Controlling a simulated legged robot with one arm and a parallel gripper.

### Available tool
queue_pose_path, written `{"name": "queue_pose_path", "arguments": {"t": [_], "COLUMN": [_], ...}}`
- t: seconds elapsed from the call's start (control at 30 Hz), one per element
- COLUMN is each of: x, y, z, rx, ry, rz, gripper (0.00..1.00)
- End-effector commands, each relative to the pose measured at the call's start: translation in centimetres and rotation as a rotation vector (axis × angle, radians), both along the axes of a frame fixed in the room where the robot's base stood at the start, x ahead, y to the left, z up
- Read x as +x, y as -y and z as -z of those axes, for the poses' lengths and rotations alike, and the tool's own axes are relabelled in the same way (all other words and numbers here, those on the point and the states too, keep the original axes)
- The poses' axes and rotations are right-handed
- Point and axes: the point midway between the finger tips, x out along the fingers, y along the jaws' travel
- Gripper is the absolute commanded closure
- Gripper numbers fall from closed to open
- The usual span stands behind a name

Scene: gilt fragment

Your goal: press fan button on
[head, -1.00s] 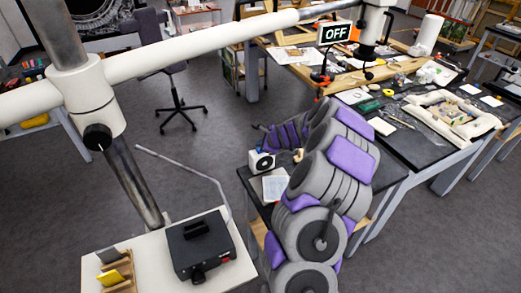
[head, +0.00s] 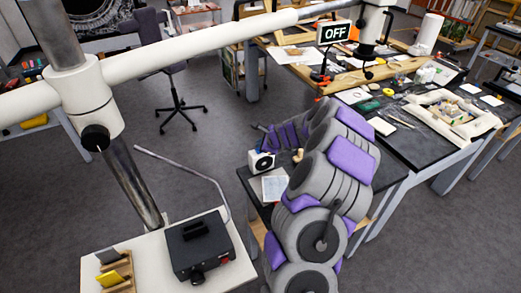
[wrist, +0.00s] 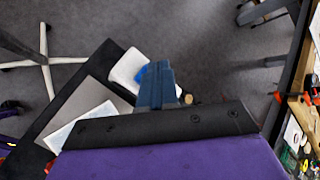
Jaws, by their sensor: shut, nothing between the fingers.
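The fan (head: 261,162) is a small white box with a round black grille, at the left end of the dark side table. In the wrist view a white box, apparently the fan (wrist: 123,70), shows just left of my fingers, partly covered by them. A bright blue patch is beside the fingertips; I cannot tell whether it is the button. My gripper (head: 258,128) is above and behind the fan in the head view. In the wrist view my gripper (wrist: 155,72) is shut and empty. Contact with the fan cannot be made out. A sign (head: 334,33) reads OFF.
White papers (head: 268,188) lie in front of the fan on the side table (head: 247,181). A small wooden piece (head: 298,155) stands to its right. A black projector-like device (head: 200,246) is on a white table at the front left. Cluttered benches are at the right.

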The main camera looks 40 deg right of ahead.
Motion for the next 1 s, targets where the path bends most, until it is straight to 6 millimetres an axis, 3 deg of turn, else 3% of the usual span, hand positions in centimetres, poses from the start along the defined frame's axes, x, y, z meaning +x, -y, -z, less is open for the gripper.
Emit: {"name": "queue_pose_path", "arguments": {"t": [1.0], "x": [-0.05], "y": [-0.59], "z": [0.87], "rx": [0.0], "ry": [0.0], "rz": [-0.002], "gripper": [1.0]}}
